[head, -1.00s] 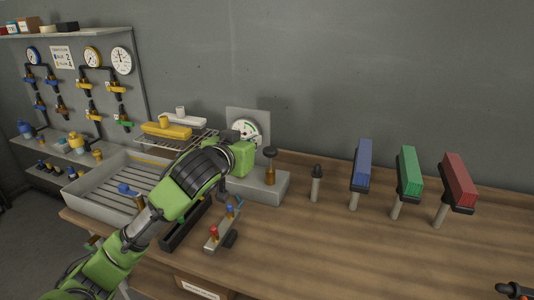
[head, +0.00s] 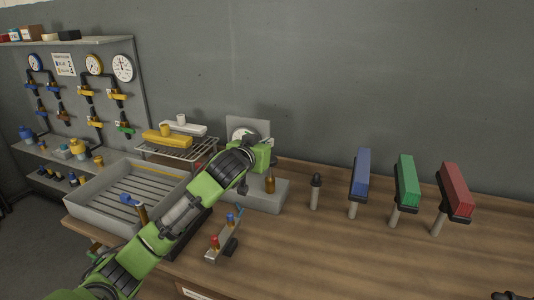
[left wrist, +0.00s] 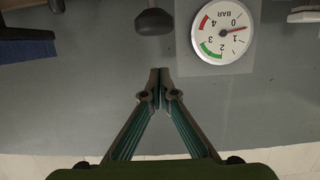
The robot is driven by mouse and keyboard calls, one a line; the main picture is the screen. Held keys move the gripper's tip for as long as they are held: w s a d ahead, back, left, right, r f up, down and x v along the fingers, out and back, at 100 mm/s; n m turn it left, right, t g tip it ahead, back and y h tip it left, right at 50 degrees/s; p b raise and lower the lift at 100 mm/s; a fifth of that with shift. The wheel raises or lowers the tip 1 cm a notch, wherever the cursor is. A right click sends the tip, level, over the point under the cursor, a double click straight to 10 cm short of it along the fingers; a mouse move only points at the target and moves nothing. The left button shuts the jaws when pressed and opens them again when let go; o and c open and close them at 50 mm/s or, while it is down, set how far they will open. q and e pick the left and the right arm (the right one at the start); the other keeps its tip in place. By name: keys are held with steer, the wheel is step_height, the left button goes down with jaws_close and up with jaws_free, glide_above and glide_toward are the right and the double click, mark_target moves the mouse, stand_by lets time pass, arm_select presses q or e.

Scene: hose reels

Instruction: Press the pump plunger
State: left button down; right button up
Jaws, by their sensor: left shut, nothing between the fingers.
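The pump is a grey block (head: 262,198) on the bench with a brass plunger body (head: 270,184). My left gripper (head: 271,142) is above that body and hides its top in the head view. In the left wrist view the dark round plunger knob (left wrist: 153,21) is apart from the shut, empty fingertips of my left gripper (left wrist: 159,72). The white BAR gauge (left wrist: 222,31) stands near the knob. Its needle points between 0 and 1. In the head view my arm partly hides the gauge (head: 240,133).
A grey slatted tray (head: 85,212) and a wire rack (head: 178,152) stand left of the pump. A small valve block (head: 221,243) is in front. Blue (head: 361,172), green (head: 406,182) and red (head: 456,190) brushes stand at the right. Bare bench (head: 340,255) lies in front of them.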

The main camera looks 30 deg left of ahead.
arm_select(q)
step_height(320, 180, down, 4)
steer(key=shift+s, duration=0.15)
arm_select(e)
steer(key=shift+r, duration=0.2)
arm_select(q)
step_height(320, 180, down, 5)
steer(key=shift+d+r+b, duration=0.1)
steer(key=shift+r+b, duration=0.05)
steer(key=shift+b, duration=0.85)
arm_select(e)
step_height(320, 180, down, 2)
steer(key=shift+f, duration=0.15)
arm_select(q)
steer(key=s+d+r+p, duration=0.2)
steer(key=s+r, duration=0.5)
steer(key=s, duration=0.2)
steer(key=shift+s, duration=0.25)
arm_select(e)
steer(key=shift+s+d+r, duration=0.25)
steer(key=shift+r, duration=0.35)
steer(key=shift+s+d+r, duration=0.2)
steer(key=shift+d+r, duration=0.05)
steer(key=shift+r, duration=0.3)
